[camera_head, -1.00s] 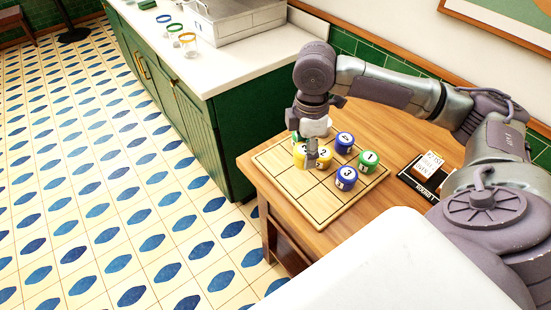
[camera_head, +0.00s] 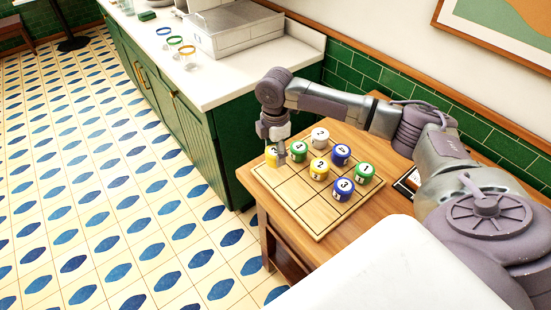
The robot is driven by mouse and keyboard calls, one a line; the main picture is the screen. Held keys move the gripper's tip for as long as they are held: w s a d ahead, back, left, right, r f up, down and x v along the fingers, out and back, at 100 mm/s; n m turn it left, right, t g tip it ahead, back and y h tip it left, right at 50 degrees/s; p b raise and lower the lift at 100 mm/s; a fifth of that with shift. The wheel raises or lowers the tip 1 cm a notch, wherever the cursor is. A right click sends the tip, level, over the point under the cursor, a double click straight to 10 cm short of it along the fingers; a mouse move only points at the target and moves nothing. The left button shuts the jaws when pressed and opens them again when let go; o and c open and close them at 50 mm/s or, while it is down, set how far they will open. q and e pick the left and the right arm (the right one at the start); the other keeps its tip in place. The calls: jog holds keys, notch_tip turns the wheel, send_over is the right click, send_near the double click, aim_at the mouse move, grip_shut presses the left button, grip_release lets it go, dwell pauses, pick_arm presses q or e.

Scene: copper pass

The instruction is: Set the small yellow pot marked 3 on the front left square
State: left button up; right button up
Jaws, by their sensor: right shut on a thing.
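A yellow pot (camera_head: 271,158) is in my right gripper (camera_head: 273,152), at the left edge of the wooden board (camera_head: 318,216). The gripper is shut on it from above, with one finger on its right side. The number on this pot is too small to read, and I cannot tell whether it touches the board. Another yellow pot (camera_head: 319,170) stands upright near the middle of the board. The board's squares along its near left side (camera_head: 289,191) are bare. My left gripper is not in view.
On the board also stand a green pot (camera_head: 298,151) close right of the gripper, a white pot (camera_head: 320,138), a blue pot (camera_head: 341,155), another blue pot (camera_head: 343,189) and another green pot (camera_head: 364,174). A counter (camera_head: 262,66) rises behind left.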

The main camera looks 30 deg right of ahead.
aim_at(275, 162)
notch_tip(275, 162, down, 3)
jog(key=shift+f+p, duration=0.15)
jog(key=shift+p, duration=0.4)
jog(key=shift+f, duration=0.3)
jog(key=shift+f, duration=0.15)
jog(key=o, duration=1.3)
jog(key=shift+c, duration=0.2)
notch_tip(275, 162, up, 12)
jog(key=b, duration=0.2)
jog(key=shift+b, duration=0.4)
